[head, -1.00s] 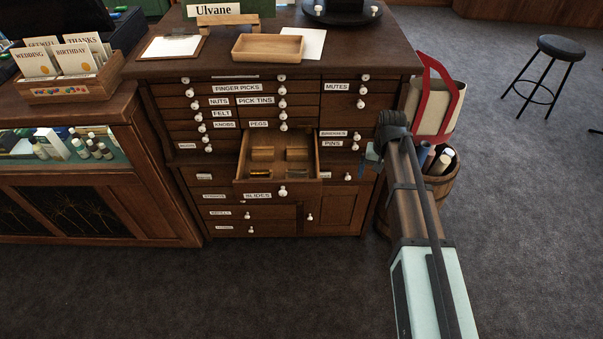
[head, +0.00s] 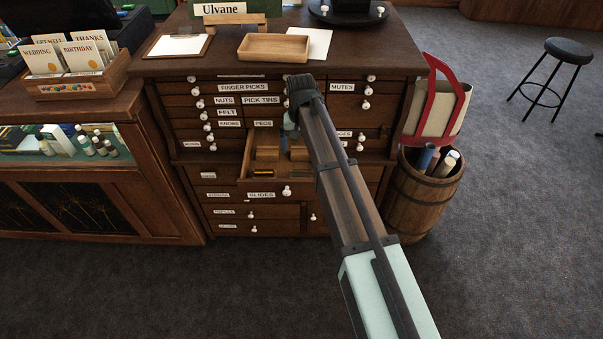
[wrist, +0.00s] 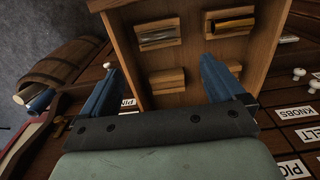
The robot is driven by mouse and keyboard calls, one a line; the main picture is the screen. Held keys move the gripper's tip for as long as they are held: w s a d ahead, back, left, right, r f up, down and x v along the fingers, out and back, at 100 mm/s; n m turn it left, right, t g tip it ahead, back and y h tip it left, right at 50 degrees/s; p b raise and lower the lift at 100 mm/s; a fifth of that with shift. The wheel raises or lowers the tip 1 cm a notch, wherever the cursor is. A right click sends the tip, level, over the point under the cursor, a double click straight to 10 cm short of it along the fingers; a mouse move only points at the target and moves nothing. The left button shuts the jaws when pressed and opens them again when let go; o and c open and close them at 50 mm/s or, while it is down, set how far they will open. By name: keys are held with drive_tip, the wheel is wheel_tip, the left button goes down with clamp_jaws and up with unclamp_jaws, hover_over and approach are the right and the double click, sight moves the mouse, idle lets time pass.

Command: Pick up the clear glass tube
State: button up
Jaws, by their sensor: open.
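An open drawer (head: 247,158) labelled SLIDES juts from the cabinet, with small wooden cradles in it. In the wrist view, a greyish, shiny, see-through-looking tube (wrist: 158,38) lies in the upper left cradle; I cannot fully tell glass from metal. A brass-coloured tube (wrist: 235,25) lies in the upper right cradle. The two lower cradles look empty. My gripper (wrist: 163,66) is open and empty, its blue fingers apart above the drawer. In the head view my gripper (head: 287,135) hangs over the drawer's back part and hides some of it.
The cabinet's labelled drawer fronts with white knobs (head: 284,103) rise close behind my gripper. A wooden tray (head: 273,47) sits on the cabinet top. The floor in front is clear.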

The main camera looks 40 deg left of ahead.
hover_over(302, 171)
drive_tip(key=f, duration=0.4)
drive_tip(key=shift+w+a+f, duration=0.2)
drive_tip(key=shift+a+f, duration=0.15)
drive_tip(key=shift+a, duration=0.05)
drive_tip(key=shift+s+d+f, duration=0.1)
drive_tip(key=shift+d+f, duration=0.05)
drive_tip(key=shift+f, duration=1.15)
drive_tip(key=shift+s+d+f, duration=0.1)
drive_tip(key=shift+d+f, duration=0.05)
drive_tip(key=shift+f, duration=1.15)
drive_tip(key=shift+c, duration=0.3)
drive_tip(key=c, duration=1.1)
